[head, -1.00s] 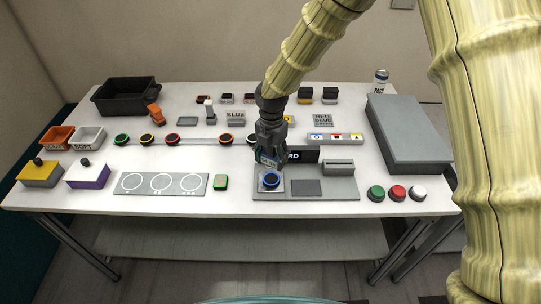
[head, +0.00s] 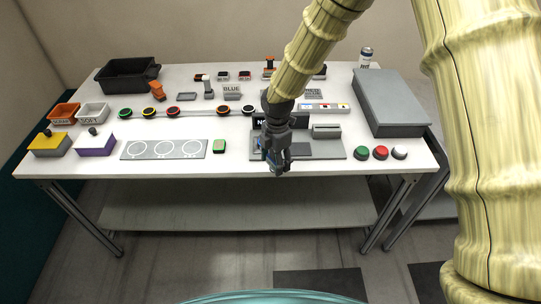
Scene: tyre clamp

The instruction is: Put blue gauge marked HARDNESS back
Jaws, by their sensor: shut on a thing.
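My gripper (head: 278,168) hangs in front of the grey test board (head: 325,153), near the table's front edge, pointing down. It is shut on a small blue thing (head: 270,157), which seems to be the blue gauge. The fingers hide most of it and no HARDNESS lettering can be read. A dark sign (head: 258,123) stands behind the gripper, partly covered; only its left end shows. The left part of the board and the blue ring there are largely hidden by my gripper.
A large grey box (head: 390,100) fills the right end. Several dark-ringed tyres (head: 172,111) line a rail behind.

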